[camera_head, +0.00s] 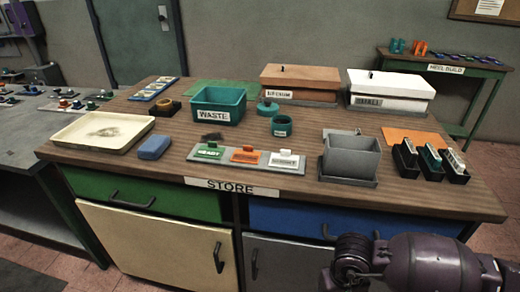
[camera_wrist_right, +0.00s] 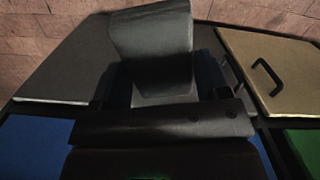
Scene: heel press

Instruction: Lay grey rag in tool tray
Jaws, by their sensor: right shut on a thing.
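In the right wrist view, my right gripper (camera_wrist_right: 160,100) is shut on a grey, smooth, slab-like piece that I take for the grey rag (camera_wrist_right: 152,45). It sticks out beyond the fingers, in front of the cabinet. In the head view my right arm comes in at the bottom right, and its gripper end (camera_head: 350,264) is low in front of the blue drawer; the rag cannot be made out there. A shallow cream tray (camera_head: 75,140) with a dark smudge lies at the table's left; I cannot tell if it is the tool tray. My left gripper is out of view.
The wooden table (camera_head: 300,190) holds a green WASTE bin (camera_head: 218,104), a blue block (camera_head: 154,147), a labelled strip (camera_head: 225,168), a grey bin (camera_head: 350,158) and several black holders (camera_head: 430,160). Two lidded boxes stand behind. A dark smudge lies before the WASTE bin.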

